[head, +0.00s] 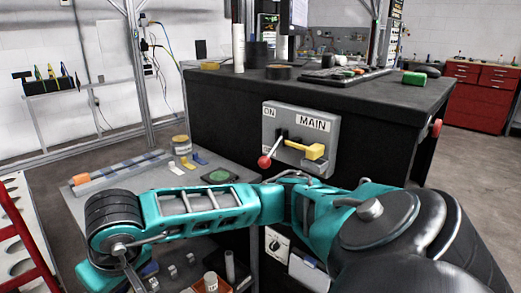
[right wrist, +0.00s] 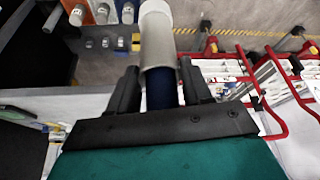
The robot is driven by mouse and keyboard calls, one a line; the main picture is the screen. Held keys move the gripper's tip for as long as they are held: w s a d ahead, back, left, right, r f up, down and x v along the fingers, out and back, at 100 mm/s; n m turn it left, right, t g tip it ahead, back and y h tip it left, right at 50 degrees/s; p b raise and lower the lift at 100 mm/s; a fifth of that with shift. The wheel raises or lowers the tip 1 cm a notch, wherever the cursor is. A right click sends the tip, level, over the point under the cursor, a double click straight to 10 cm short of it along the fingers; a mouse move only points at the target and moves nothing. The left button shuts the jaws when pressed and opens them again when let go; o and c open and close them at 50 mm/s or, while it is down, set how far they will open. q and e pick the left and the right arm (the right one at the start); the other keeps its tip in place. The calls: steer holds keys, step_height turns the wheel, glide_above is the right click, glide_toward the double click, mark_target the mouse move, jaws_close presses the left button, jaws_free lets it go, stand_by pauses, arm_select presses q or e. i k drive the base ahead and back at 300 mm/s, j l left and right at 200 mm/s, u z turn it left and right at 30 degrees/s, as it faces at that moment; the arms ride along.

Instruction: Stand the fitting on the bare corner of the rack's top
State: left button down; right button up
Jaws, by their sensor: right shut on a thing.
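My right gripper (right wrist: 160,78) is shut on the fitting (right wrist: 157,48), a grey tube with a paler round end and a dark blue part between the fingers. In the head view my right arm crosses from the right to the lower left. The gripper and fitting cannot be made out there. The rack's grey top (head: 140,172) is behind the arm. A green disc (head: 219,175), a yellow-and-grey roll (head: 181,144) and small coloured pieces (head: 185,163) lie on it. The arm hides its front part, and I cannot tell which corner is bare. My left gripper is not in view.
A black bench with a grey MAIN switch panel (head: 293,139) stands right behind the rack top. The panel has a red-knobbed lever and a yellow handle. A red-framed stand (head: 22,235) is at the lower left. Cups and small parts fill the lower shelf.

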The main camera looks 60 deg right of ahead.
mark_target(405, 93)
steer(key=k+l+z, duration=0.1)
steer(key=z, duration=0.7)
